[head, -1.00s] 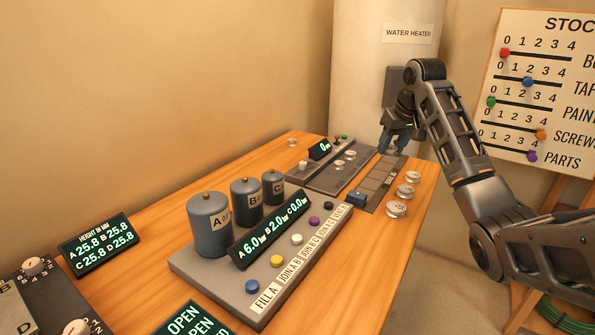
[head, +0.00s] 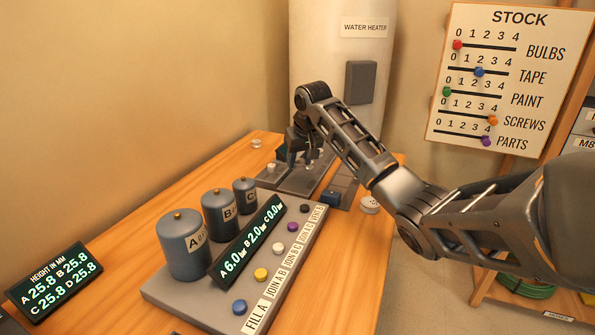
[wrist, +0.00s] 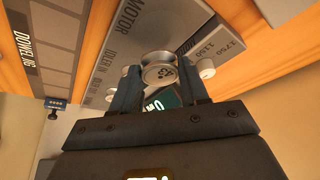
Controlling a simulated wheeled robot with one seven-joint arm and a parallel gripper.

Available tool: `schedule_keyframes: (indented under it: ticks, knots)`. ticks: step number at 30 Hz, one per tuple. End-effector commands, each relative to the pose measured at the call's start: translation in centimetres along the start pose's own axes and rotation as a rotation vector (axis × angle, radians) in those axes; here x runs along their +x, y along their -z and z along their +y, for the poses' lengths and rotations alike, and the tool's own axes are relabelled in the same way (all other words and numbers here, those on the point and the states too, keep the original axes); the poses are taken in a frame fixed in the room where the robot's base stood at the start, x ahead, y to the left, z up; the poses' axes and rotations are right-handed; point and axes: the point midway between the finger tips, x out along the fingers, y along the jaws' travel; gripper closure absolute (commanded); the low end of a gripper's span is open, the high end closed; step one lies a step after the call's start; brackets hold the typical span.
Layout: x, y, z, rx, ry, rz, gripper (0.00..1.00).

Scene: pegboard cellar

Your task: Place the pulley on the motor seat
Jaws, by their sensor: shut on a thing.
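My gripper (wrist: 160,85) is shut on a silvery round pulley (wrist: 162,70), held between its two fingers in the wrist view. In the head view my gripper (head: 305,152) is over the far grey drive board (head: 285,180), and the pulley cannot be made out clearly. In the wrist view the board (wrist: 180,25) carries a MOTOR label (wrist: 130,15) just beyond the pulley. The motor seat itself is not clearly seen; the pulley and fingers cover part of the board. I cannot tell whether the pulley touches it.
A dowel jig board (wrist: 50,45) lies beside the drive board, with a blue block (head: 341,195) near it. Another pulley (head: 370,205) lies on the bench. The tank panel (head: 215,290) with three tanks stands nearer. A dark display (wrist: 163,103) shows behind the fingers.

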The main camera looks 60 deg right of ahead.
Motion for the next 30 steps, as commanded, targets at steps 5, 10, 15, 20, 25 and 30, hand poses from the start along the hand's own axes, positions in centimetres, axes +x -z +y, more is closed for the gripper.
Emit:
schedule_keyframes:
  ticks: [5,10,15,20,25,30]
  knots:
    - [1.0,-0.2,-0.5,0.000,-0.001,-0.001,0.91]
    - [3.2,-1.1,-0.5,0.000,-0.001,-0.001,0.91]
    - [4.1,-1.5,-0.5,0.000,0.000,0.001,0.91]
    - [4.1,-1.5,-0.5,0.000,0.000,0.001,0.91]
    - [4.4,-1.6,-0.6,-0.001,0.000,0.000,0.91]
    - [4.3,-1.6,-0.5,-0.001,0.000,0.001,0.45]
